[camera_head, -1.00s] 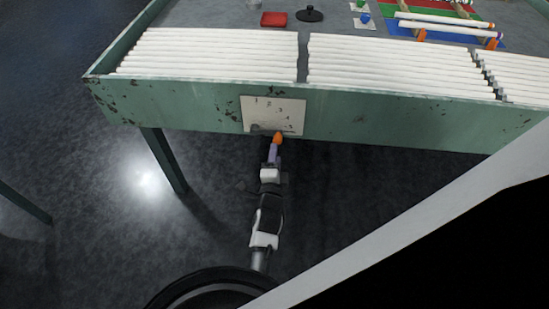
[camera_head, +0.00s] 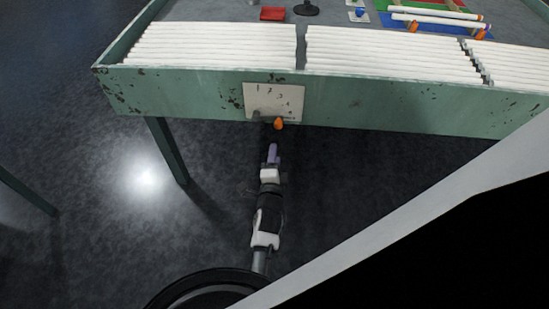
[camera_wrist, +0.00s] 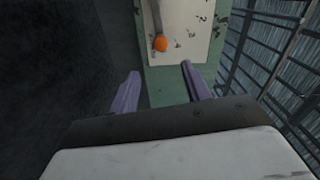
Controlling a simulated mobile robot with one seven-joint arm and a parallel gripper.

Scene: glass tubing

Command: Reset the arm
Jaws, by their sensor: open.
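My gripper (camera_head: 273,154) is in front of the green table's front side and below its top. It is open and empty; its two purple fingers stand apart in the wrist view (camera_wrist: 160,88). Ahead of it, an orange knob (camera_head: 278,124) sits by the lower part of a pale panel (camera_head: 262,96) with dark number marks. The wrist view shows the knob (camera_wrist: 161,43) on the end of a dark lever, beyond the fingertips and apart from them.
The table (camera_head: 190,84) holds rows of white tubes (camera_head: 215,45). A red block (camera_head: 272,13), a black stand (camera_head: 306,9) and tubes on orange supports (camera_head: 435,22) are farther back. The dark floor around my arm is clear.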

